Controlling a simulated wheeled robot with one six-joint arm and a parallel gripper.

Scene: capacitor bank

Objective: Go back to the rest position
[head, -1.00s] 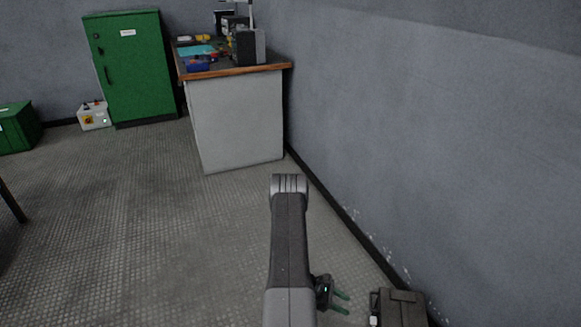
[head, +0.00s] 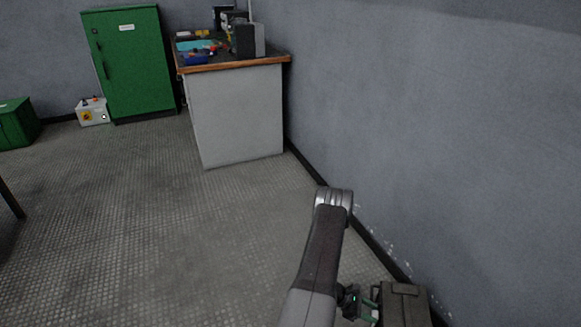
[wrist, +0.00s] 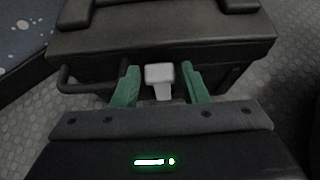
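My gripper (head: 368,304) is low at the bottom of the head view, close to the left side of a dark case (head: 403,302). In the wrist view, the green fingers of my gripper (wrist: 160,74) are apart. A small white block (wrist: 159,76) shows between them, with a gap to each finger. It seems to be on the near face of the dark case (wrist: 160,38), but I cannot tell whether it is fixed there. A dark side handle (wrist: 75,78) is left of the fingers.
The wall (head: 430,130) runs close along the right side. A grey bench (head: 235,110) with tools on top stands ahead. A green cabinet (head: 126,65) and a white box (head: 92,111) are at the back left.

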